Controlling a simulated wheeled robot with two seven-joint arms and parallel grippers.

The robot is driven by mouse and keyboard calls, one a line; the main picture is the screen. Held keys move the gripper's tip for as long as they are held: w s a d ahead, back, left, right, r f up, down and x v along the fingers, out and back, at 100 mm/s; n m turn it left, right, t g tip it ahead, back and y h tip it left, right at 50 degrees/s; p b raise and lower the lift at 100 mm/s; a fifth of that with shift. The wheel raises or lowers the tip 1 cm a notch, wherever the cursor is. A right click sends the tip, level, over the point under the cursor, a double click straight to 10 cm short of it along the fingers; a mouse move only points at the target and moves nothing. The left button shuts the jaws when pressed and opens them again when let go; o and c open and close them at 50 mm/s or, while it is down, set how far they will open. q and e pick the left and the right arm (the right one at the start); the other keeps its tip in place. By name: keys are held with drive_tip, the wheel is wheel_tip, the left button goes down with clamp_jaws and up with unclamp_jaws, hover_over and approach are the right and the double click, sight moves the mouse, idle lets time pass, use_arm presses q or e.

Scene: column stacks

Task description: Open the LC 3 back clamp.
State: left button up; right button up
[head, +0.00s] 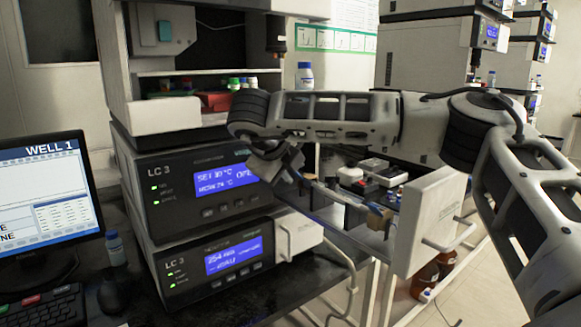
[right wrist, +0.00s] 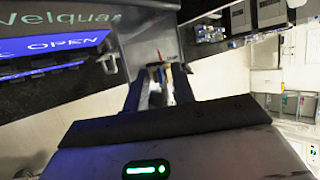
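The LC 3 column oven (head: 203,183) has a lit blue display reading OPEN. Its drawer is pulled out to the right, with a white front panel (head: 434,220). A thin column (head: 335,196) lies along the open drawer, with a blue and tan clamp (head: 379,217) at its front end. The back clamp area is mostly hidden behind my right gripper (head: 290,168), which points down at the column's back end. In the right wrist view my right gripper (right wrist: 160,82) has its fingers apart, with tan and blue parts seen between and beyond them. Contact is unclear. My left gripper is out of view.
A second LC 3 unit (head: 217,261) with a handled front sits below. A monitor (head: 48,190) and keyboard stand at left.

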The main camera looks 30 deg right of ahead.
clamp_jaws()
